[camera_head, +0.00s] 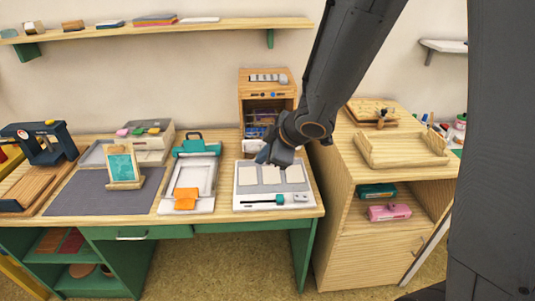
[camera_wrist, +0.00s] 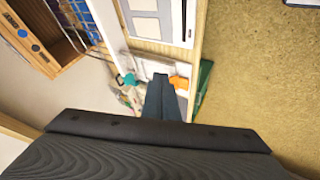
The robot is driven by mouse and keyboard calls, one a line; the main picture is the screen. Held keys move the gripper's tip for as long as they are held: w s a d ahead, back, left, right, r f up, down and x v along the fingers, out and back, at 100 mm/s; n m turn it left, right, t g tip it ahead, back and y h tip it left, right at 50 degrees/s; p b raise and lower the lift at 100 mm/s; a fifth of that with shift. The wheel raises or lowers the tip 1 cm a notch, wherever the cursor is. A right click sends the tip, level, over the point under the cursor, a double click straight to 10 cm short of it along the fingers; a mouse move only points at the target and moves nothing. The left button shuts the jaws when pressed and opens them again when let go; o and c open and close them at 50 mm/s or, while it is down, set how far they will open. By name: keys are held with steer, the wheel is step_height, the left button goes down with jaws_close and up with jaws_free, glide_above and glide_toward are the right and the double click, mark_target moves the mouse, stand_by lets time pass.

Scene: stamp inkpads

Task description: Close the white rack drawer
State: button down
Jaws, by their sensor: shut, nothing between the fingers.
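A wooden rack (camera_head: 243,92) stands at the back of the desk, left of my arm. It also shows at the upper left of the wrist view (camera_wrist: 22,55). A white part (camera_head: 255,131) low in the rack's front looks like the white drawer, but it is small and partly behind my arm, so I cannot tell how far it is out. My gripper (camera_head: 264,158) is shut and empty, in front of the rack and over the back edge of a white board with pale panels (camera_head: 243,190). The shut fingers also show in the wrist view (camera_wrist: 161,80).
A white press with teal clamp (camera_head: 206,178) and orange cloth (camera_head: 185,198) lies left of the board. A small teal-faced stand (camera_head: 122,167) is on a grey mat (camera_head: 85,195). A wooden tray (camera_head: 400,160) sits on the right cabinet. A shelf (camera_head: 200,27) runs above.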

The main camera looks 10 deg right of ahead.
steer(key=w+a+f+p, duration=0.1)
steer(key=w+f, duration=0.2)
steer(key=w, duration=0.3)
steer(key=shift+w+a+f+p, duration=0.15)
steer(key=shift+w+a+p, duration=0.15)
steer(key=shift+p, duration=0.1)
steer(key=shift+w, duration=0.1)
